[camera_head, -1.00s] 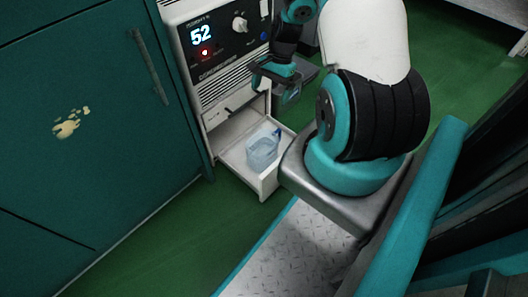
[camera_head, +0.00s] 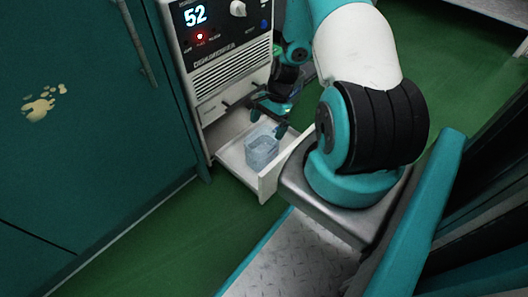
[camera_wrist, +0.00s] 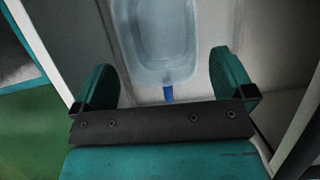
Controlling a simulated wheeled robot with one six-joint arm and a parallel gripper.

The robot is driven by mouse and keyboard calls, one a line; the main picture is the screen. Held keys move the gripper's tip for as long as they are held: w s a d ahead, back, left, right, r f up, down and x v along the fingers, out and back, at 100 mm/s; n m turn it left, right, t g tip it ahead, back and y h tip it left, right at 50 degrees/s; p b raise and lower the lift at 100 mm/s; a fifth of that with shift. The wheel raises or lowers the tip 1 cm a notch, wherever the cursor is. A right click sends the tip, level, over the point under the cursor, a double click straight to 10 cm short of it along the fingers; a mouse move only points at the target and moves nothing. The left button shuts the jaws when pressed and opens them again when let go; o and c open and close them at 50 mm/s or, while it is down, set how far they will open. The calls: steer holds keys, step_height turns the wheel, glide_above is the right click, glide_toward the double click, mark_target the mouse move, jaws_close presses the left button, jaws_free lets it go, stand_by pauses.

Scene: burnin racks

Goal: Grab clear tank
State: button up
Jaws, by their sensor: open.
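The clear tank (camera_head: 262,149) is a see-through, bluish open container standing in the pulled-out white drawer (camera_head: 238,165) at the bottom of the dehumidifier. My gripper (camera_head: 268,115) is just above and behind the tank in the head view. In the wrist view the tank (camera_wrist: 165,40) lies ahead of my gripper (camera_wrist: 165,85), whose teal fingers are spread apart and empty. A small blue part (camera_wrist: 168,93) at the tank's near end sits between the fingers. The tank's far end is cut off by the top of the wrist view.
The dehumidifier (camera_head: 225,75) shows "52" and a red light. A teal cabinet (camera_head: 75,120) with a handle stands to its left. The drawer's walls rise close around the tank. Green floor (camera_head: 130,245) is open in front.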

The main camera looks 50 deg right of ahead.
mark_target(264, 136)
steer(key=b+x, duration=0.4)
steer(key=x, duration=0.1)
steer(key=shift+c, duration=0.5)
steer(key=c, duration=1.4)
steer(key=shift+r, duration=0.2)
